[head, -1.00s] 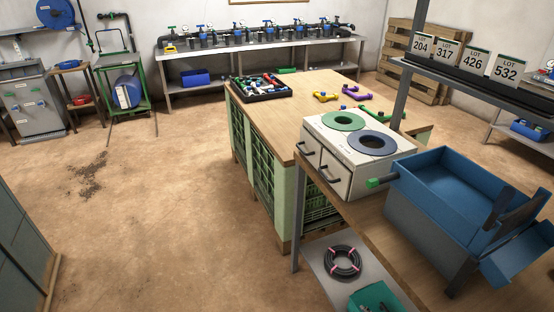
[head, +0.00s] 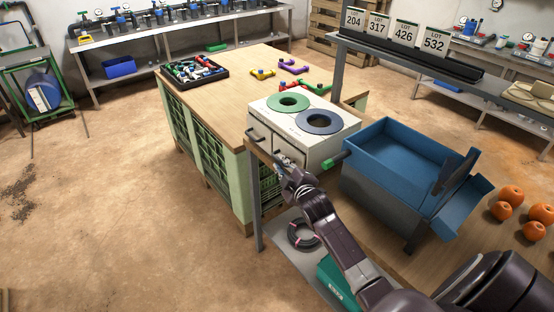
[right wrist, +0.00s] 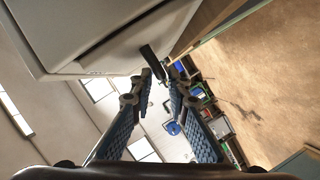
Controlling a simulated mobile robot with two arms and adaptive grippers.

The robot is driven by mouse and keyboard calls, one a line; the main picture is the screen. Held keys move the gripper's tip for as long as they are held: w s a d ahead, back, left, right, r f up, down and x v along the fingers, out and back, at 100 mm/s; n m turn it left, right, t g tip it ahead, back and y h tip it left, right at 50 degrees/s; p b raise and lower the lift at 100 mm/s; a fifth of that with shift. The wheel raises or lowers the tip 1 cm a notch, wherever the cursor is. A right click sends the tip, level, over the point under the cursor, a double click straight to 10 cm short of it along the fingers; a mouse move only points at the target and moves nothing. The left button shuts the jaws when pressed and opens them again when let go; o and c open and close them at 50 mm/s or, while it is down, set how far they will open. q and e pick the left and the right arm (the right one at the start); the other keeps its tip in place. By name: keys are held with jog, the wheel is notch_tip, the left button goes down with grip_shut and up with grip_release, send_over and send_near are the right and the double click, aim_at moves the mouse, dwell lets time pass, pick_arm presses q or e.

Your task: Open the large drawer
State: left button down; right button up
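A white box (head: 328,148) with a green ring and a dark blue ring on top stands on the table. Its left-facing side has two drawer fronts with dark bar handles. The left handle (head: 253,134) is clear; the other, nearer front (head: 292,152) is partly hidden by my right gripper (head: 283,168). Both drawers look shut. In the right wrist view, my right gripper (right wrist: 162,76) has its fingers apart, with a dark handle (right wrist: 152,58) at the gap between the fingertips. Contact cannot be told. The white box (right wrist: 90,30) fills the upper left there. My left gripper is out of view.
Several orange fruits (head: 511,194) lie at the right. A black coil (head: 302,233) is on the shelf below. Open floor (head: 110,190) lies to the left.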

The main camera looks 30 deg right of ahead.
aim_at(280, 162)
jog(key=shift+x, duration=1.65)
jog(key=shift+c, duration=0.3)
grip_shut()
